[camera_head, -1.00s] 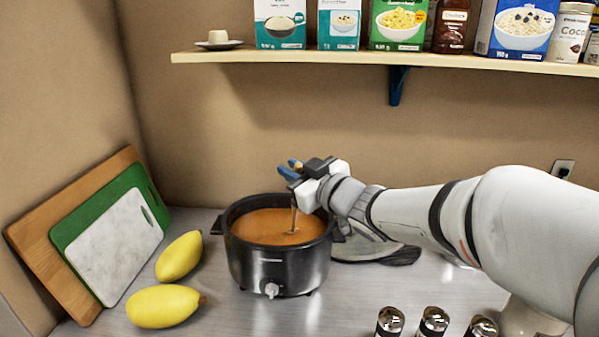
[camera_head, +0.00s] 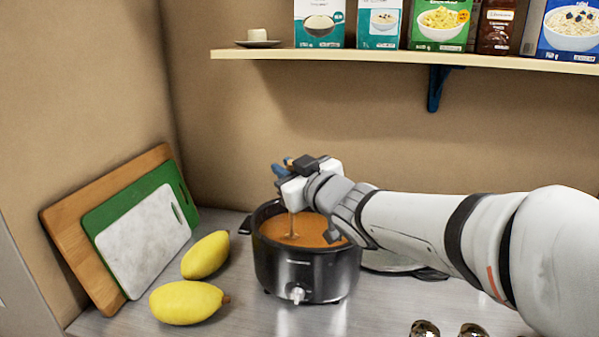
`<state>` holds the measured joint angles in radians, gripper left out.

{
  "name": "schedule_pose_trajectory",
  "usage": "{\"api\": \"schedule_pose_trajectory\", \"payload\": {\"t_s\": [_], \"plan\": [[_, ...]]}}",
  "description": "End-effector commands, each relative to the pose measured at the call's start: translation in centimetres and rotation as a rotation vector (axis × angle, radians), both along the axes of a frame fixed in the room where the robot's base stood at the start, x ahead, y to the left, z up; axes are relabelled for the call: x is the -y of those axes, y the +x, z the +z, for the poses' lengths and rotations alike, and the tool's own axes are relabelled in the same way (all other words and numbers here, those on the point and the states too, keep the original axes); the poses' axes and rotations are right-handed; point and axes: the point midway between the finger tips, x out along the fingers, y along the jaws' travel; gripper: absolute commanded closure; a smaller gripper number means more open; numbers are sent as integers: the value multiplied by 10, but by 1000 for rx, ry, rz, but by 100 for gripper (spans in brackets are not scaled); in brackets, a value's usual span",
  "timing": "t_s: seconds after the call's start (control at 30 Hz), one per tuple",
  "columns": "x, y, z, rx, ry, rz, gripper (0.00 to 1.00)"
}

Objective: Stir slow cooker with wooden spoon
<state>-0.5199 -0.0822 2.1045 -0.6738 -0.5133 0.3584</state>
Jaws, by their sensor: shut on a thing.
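The slow cooker (camera_head: 308,275) is a black pot with a silver knob, standing without its lid on the grey counter and filled with orange soup (camera_head: 305,231). My gripper (camera_head: 286,178) is above the back left part of the pot. It is shut on the wooden spoon (camera_head: 291,223), whose thin shaft goes down into the soup near the left side. The spoon's lower end is hidden in the soup. The top of its handle shows a little above the jaws, beside the blue fingers.
Two yellow fruits (camera_head: 205,255) lie left of the pot. Cutting boards (camera_head: 148,240) lean on the left wall. A glass lid (camera_head: 390,263) lies right of the pot, partly behind my arm. Metal-topped shakers (camera_head: 424,329) stand at front right. A shelf (camera_head: 390,57) with boxes runs above.

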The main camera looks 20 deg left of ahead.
Motion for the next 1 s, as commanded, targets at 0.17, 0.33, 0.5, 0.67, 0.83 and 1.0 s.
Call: {"api": "schedule_pose_trajectory", "payload": {"t_s": [0.17, 0.33, 0.5, 0.67, 0.83, 1.0], "plan": [[10, -18, 1, 2, 0, -1, 100], [25, -27, 3, 0, -2, -5, 100], [43, -34, 3, 0, -2, -4, 100], [59, -25, 4, -2, -2, -6, 100], [73, -15, 2, -3, -2, -5, 100], [78, 1, 1, -2, -3, -3, 100]]}}
